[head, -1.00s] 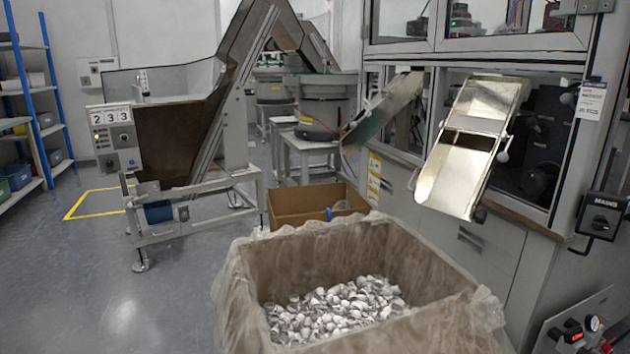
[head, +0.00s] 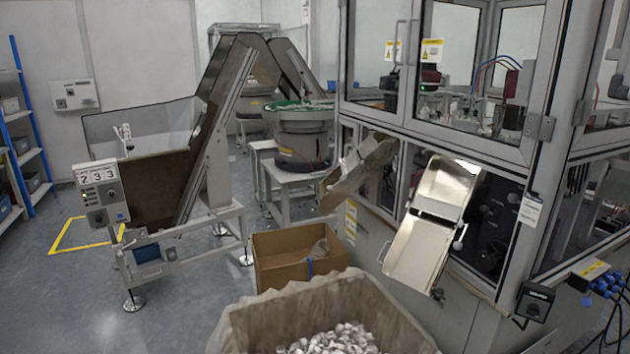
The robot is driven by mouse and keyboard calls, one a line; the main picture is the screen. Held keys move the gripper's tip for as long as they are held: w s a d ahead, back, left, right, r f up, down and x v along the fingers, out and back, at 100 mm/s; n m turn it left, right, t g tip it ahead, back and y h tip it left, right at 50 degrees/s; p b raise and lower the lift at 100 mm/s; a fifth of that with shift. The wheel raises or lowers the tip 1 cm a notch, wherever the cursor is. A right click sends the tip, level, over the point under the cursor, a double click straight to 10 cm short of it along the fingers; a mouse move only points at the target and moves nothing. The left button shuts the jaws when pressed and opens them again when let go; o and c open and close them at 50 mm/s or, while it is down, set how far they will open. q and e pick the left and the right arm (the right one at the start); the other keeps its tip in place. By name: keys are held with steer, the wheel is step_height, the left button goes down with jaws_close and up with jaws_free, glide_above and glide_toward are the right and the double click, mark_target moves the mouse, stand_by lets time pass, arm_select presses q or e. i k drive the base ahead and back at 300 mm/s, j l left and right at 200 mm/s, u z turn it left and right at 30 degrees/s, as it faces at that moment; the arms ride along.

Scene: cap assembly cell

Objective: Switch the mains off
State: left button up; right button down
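The mains switch (head: 535,301) is a black box with a rotary knob, fixed low on the corner of the grey machine cabinet at the lower right of the head view. It is small and seen at an angle, so I cannot tell its knob position. No gripper shows in the head view, and nothing of mine is at the switch.
A lined box (head: 255,322) of white caps stands in front, with a cardboard box (head: 275,262) behind it. A metal chute (head: 418,248) juts from the cabinet left of the switch. Blue connectors (head: 603,279) with cables sit right of it. Floor at left is clear.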

mark_target(533, 310)
steer(key=z, duration=1.4)
